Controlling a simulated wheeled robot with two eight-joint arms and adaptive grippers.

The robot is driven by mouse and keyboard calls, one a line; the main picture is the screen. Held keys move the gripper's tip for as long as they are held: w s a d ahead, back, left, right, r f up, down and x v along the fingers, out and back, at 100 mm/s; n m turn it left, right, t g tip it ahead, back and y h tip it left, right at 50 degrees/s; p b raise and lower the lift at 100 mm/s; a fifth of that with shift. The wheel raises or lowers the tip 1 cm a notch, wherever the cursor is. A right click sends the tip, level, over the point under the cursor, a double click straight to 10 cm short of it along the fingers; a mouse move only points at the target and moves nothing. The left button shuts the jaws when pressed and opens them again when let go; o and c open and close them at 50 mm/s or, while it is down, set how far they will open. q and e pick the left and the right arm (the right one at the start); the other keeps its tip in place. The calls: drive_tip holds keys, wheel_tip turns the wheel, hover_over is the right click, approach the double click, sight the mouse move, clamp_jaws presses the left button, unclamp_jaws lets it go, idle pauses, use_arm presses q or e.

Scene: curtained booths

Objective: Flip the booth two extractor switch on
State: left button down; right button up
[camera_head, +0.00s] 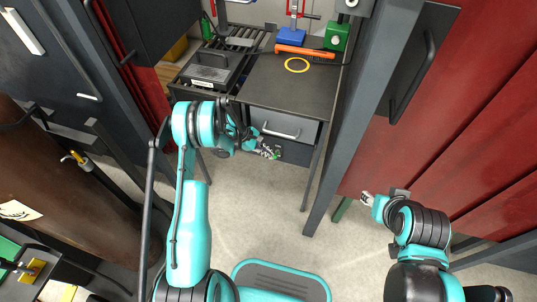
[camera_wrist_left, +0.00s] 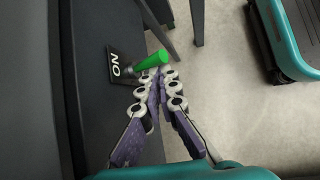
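The switch shows in the left wrist view as a green lever (camera_wrist_left: 150,62) sticking out from a dark panel. Next to it is a black plate (camera_wrist_left: 117,66) with white letters, turned in this view, that appear to read ON. My left gripper (camera_wrist_left: 158,78) has its fingertips together right beside the lever, with no object visible between them; I cannot tell whether they touch the lever.
The dark workbench (camera_head: 285,90) carries an orange tool (camera_head: 304,51), a yellow ring (camera_head: 297,65), a blue vise (camera_head: 291,36) and a green block (camera_head: 337,36). A grey drawer (camera_head: 285,125) is under its top. Booth posts and red curtains (camera_head: 430,120) flank it. The floor in front is clear.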

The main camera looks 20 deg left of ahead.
use_arm(q)
drive_tip(key=shift+d+r, duration=0.15)
drive_tip(key=shift+r, duration=0.05)
drive_tip(key=v, duration=1.3)
drive_tip(key=s+d+r+m+y, duration=0.2)
drive_tip(key=s+d+r+m, duration=0.1)
drive_tip(key=r, duration=0.7)
drive_tip(key=s+d+r+m+t+y, duration=0.35)
drive_tip(key=s+r+m, duration=0.45)
drive_tip(key=s+r, duration=0.45)
drive_tip(key=s+m+t+y, duration=0.2)
drive_tip(key=s+m, duration=0.4)
drive_tip(key=s, duration=0.4)
drive_tip(key=shift+s+d+f, duration=0.15)
drive_tip(key=shift+d+f, duration=0.05)
drive_tip(key=shift+d, duration=0.2)
